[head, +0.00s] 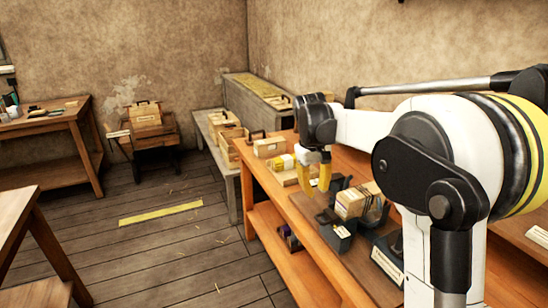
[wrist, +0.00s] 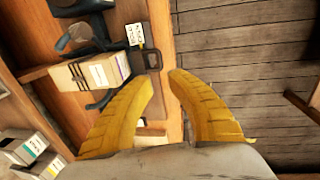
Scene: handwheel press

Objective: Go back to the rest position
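My gripper (head: 314,184) hangs from my arm over the long orange-brown workbench (head: 262,172) in the head view, fingers pointing down. In the wrist view its two yellow fingers (wrist: 162,77) stand apart with a gap between the tips, and nothing is held. Through the gap I see the bench edge and the floor. A pale box (head: 352,203) with dark straps or bars around it sits on the bench to the right of the fingers; it also shows in the wrist view (wrist: 88,73), left of the fingers. I cannot make out a handwheel.
Dark metal parts (head: 338,238) and a labelled plate (head: 387,266) lie on the near part of the bench. Small wooden boxes (head: 270,147) stand at its far end. A side table (head: 60,122) and a crate stand (head: 147,130) are at the left. The plank floor is open.

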